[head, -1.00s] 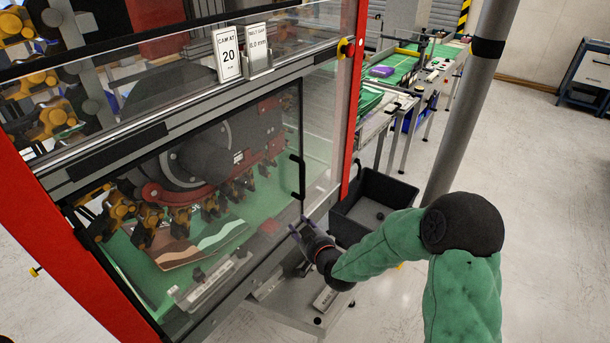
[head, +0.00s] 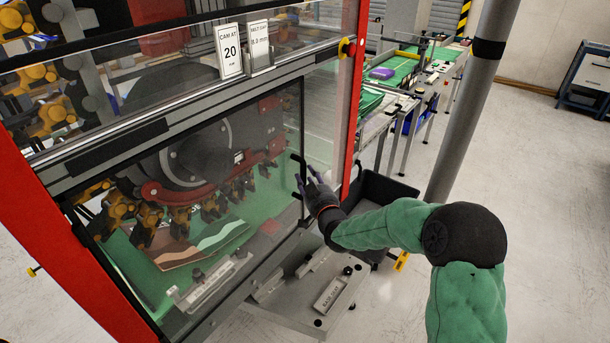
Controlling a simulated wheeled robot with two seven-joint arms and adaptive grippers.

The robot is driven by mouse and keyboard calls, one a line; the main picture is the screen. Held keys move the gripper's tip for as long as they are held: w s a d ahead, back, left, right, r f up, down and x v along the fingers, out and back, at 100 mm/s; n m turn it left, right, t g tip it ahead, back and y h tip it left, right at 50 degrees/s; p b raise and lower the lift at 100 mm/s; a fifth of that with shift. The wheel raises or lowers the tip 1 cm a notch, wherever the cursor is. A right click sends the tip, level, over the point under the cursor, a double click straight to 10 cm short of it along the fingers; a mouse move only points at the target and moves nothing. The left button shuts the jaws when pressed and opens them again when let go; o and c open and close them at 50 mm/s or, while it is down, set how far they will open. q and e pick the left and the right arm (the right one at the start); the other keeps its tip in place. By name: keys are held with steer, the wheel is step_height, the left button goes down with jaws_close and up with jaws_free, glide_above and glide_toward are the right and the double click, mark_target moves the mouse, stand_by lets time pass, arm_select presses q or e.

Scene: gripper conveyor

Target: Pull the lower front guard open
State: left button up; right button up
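The lower front guard (head: 265,205) is a clear panel in a dark frame on the red-posted machine, and it looks closed. Its black bar handle (head: 298,163) stands upright near the right edge. My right gripper (head: 308,178) is at the lower part of this handle, with its grey fingers spread apart. Part of the handle is hidden behind the fingers, and I cannot tell whether they touch it. My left gripper is out of view.
Behind the guard are several orange grippers (head: 147,220) and a green belt. A grey plate (head: 290,303) juts out low in front. A black bin (head: 390,188) sits behind my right forearm. A grey post (head: 470,100) stands to the right.

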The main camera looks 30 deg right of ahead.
steer(key=shift+w+d, duration=0.25)
steer(key=shift+w, duration=1.05)
jaws_close()
steer(key=shift+s, duration=0.1)
